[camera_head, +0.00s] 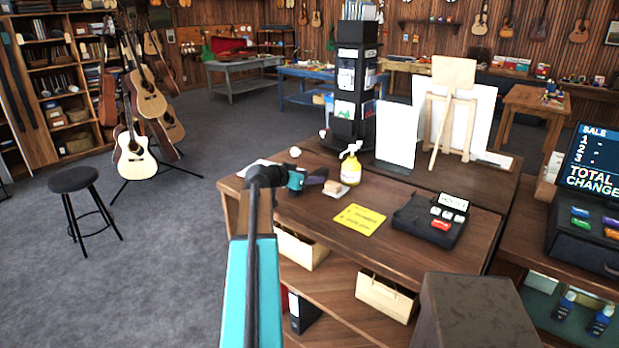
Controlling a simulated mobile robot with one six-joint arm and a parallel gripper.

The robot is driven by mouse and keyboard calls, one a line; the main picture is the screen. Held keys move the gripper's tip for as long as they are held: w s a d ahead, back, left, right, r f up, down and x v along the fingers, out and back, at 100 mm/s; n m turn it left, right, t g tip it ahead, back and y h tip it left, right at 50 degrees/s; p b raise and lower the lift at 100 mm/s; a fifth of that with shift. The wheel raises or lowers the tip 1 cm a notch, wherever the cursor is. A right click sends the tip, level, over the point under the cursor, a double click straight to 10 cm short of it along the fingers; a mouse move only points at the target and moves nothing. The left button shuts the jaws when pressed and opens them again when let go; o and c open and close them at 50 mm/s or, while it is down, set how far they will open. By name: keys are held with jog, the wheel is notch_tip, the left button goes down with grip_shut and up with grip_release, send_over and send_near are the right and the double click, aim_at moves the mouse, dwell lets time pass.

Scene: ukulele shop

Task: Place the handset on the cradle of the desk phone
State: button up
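A black device (417,222) with a small white display, pale keys and a red key sits on the right part of the wooden counter; it looks like the desk phone. No handset can be made out clearly on it. My teal arm reaches up from the bottom and bends right at a black joint. My gripper (328,183) is over the counter's left part, well left of the device. A dark shape shows at its fingers, but I cannot tell whether it is a fingertip or part of a handset. Whether the fingers are open or shut is too small to see.
A black display tower (353,95) and an easel (450,110) stand behind. A cash register (583,215) is at right.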

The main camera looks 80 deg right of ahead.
jog(key=shift+w+a+r, duration=0.1)
jog(key=shift+a, duration=0.15)
jog(key=b+v, duration=0.3)
jog(key=v, duration=0.8)
jog(key=shift+w+a+r, duration=0.1)
jog(key=shift+a+r, duration=0.05)
